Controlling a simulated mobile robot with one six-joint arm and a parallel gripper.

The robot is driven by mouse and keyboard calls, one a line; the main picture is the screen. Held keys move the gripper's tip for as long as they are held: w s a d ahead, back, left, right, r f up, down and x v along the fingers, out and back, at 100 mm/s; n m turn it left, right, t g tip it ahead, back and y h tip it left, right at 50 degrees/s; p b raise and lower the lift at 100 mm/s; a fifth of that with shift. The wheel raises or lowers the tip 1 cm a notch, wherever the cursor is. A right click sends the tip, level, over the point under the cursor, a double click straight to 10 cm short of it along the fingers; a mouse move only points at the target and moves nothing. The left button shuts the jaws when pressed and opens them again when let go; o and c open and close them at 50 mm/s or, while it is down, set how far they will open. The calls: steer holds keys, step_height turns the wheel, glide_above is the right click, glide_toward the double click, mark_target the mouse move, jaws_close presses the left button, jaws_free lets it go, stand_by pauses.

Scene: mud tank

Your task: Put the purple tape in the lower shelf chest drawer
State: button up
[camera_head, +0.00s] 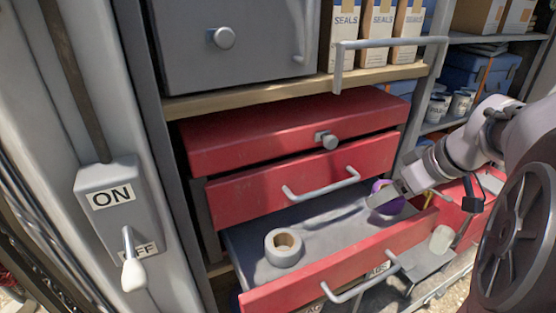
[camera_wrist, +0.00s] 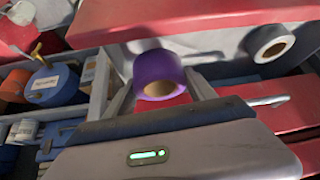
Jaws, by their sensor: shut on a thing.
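The purple tape (camera_wrist: 158,73) is between the two fingers of my gripper (camera_wrist: 160,92) in the wrist view, and the jaws are shut on it. In the head view the purple tape (camera_head: 388,197) is partly hidden by my gripper (camera_head: 380,199), over the right end of the open bottom drawer (camera_head: 345,264). That drawer belongs to the red chest on the shelf. I cannot tell whether the tape touches the drawer floor. A grey tape roll (camera_head: 284,247) lies inside the drawer's left part; it also shows in the wrist view (camera_wrist: 270,43).
The red drawers above (camera_head: 282,187) stand slightly out over the open one. A lever switch (camera_head: 129,258) is at the left. Boxes labelled SEALS (camera_head: 343,35) stand on the shelf above.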

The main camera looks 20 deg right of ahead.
steer(key=f, duration=0.3)
steer(key=w+f, duration=0.1)
steer(key=f, duration=0.1)
steer(key=shift+a+f, duration=0.15)
steer(key=shift+a, duration=0.05)
steer(key=a, duration=0.1)
steer(key=w+a, duration=0.1)
steer(key=a, duration=0.1)
steer(key=shift+w+a+f, duration=0.1)
steer(key=shift+w+f, duration=0.2)
steer(key=shift+f, duration=0.05)
steer(key=shift+w+f, duration=0.1)
steer(key=shift+f, duration=0.1)
steer(key=shift+d, duration=0.2)
steer(key=shift+a+f, duration=0.1)
steer(key=shift+f, duration=0.1)
steer(key=o, duration=1.4)
steer(key=shift+o, duration=0.2)
steer(key=shift+r, duration=0.1)
